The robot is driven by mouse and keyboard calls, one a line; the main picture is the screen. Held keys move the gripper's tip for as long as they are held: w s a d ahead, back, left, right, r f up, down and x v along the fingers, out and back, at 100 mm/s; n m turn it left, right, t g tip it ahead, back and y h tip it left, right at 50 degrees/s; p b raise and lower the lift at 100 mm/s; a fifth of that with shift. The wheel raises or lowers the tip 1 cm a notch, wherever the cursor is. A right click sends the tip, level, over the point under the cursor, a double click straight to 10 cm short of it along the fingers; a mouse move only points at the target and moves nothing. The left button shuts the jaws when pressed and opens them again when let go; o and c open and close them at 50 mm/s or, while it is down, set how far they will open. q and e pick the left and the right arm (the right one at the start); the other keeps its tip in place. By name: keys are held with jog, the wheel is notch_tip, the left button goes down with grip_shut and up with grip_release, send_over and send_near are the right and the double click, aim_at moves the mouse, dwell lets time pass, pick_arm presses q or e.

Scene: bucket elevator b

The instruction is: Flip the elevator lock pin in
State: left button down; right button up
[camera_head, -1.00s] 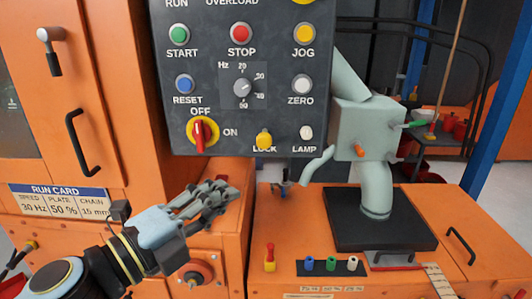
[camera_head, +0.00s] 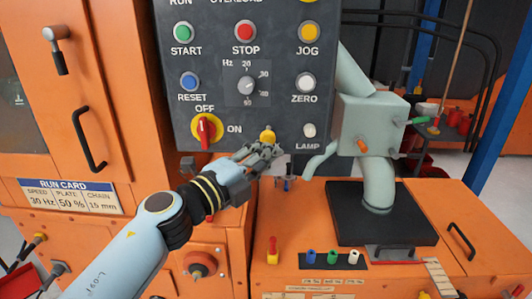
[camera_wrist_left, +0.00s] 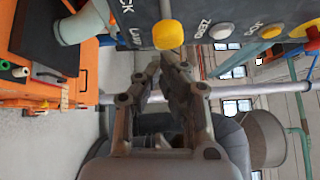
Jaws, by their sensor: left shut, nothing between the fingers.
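The yellow lock pin (camera_head: 268,136) sticks out at the bottom of the dark control panel (camera_head: 222,95), left of the white LAMP light (camera_head: 309,130). Its LOCK label is hidden behind my gripper in the head view. My left gripper (camera_head: 272,152) is shut and empty, its fingertips just below the pin. In the left wrist view the yellow pin (camera_wrist_left: 168,34) stands just beyond my fingertips (camera_wrist_left: 164,62), with a small gap seeming to remain. Whether they touch is unclear. My right gripper is not in view.
The red OFF/ON switch (camera_head: 206,129) sits left of the pin, with push buttons above. A pale green machine (camera_head: 374,115) stands at right on a black base. Below are an orange cabinet (camera_head: 320,215) and small coloured plugs (camera_head: 331,258).

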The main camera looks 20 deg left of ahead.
aim_at(268, 133)
pick_arm(q)
jog(key=shift+w+a, duration=0.1)
jog(key=shift+w, duration=0.2)
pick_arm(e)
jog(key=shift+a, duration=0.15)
pick_arm(q)
jog(key=w, duration=0.1)
jog(key=w+a, duration=0.1)
jog(key=w, duration=0.1)
jog(key=shift+r, duration=0.1)
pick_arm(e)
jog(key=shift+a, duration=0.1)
pick_arm(q)
jog(key=shift+s, duration=0.1)
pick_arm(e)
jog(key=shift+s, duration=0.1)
